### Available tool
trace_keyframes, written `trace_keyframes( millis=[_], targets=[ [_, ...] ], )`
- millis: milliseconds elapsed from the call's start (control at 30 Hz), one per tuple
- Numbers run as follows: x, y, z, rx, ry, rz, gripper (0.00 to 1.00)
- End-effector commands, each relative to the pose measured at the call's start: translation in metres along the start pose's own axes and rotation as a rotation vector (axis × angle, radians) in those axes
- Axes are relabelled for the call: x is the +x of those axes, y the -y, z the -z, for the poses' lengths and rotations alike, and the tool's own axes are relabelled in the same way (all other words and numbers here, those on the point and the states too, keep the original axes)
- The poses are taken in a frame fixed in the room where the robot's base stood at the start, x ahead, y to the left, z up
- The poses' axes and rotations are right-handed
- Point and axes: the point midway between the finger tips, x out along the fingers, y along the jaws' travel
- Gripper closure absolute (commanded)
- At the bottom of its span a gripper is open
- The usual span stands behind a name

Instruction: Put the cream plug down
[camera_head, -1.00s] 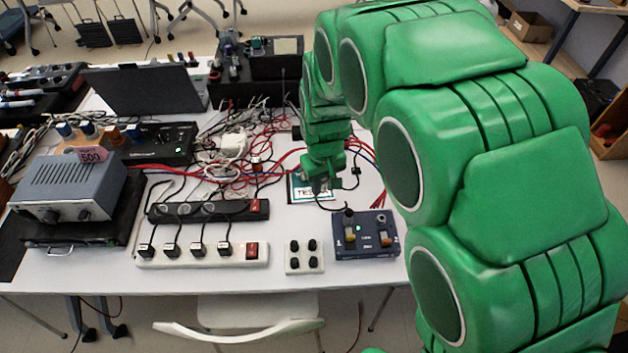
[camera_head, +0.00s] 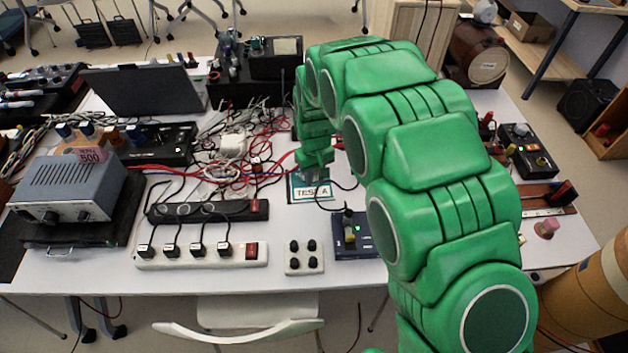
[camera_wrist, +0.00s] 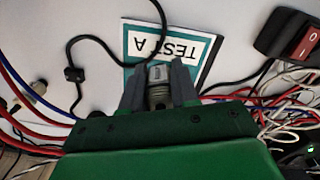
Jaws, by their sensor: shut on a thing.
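My gripper (camera_head: 314,172) is over the back part of the TEST A card (camera_head: 312,194) on the white table in the head view. In the wrist view my gripper (camera_wrist: 158,68) is shut on a small pale plug (camera_wrist: 158,76) with a ridged body, taken as the cream plug. Its colour looks more grey than cream here. The TEST A card (camera_wrist: 203,60) lies just beyond the fingertips. A black cord (camera_wrist: 108,40) loops across the table and passes close to the plug. Whether the plug touches the card cannot be told. In the head view the arm hides the plug.
Red and blue wires (camera_head: 280,160) run beside my gripper. A black power strip (camera_head: 208,210) and a white one (camera_head: 200,256) lie at left. A white block (camera_head: 304,257) and a blue box (camera_head: 348,238) stand in front. Bare table shows around the card.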

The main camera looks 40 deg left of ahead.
Motion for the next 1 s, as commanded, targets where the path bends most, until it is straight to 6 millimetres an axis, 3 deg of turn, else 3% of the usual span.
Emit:
trace_keyframes(
  millis=[267, 500, 900, 933, 1000],
  targets=[
    [0.007, -0.002, 0.007, 0.000, -0.002, -0.001, 1.00],
    [0.037, -0.002, 0.006, 0.000, 0.002, 0.000, 1.00],
    [0.041, -0.002, 0.007, 0.000, 0.000, 0.000, 1.00],
    [0.041, -0.002, 0.007, 0.000, 0.000, 0.000, 0.68],
    [0.041, -0.002, 0.007, 0.000, -0.001, -0.001, 0.58]
  ],
)
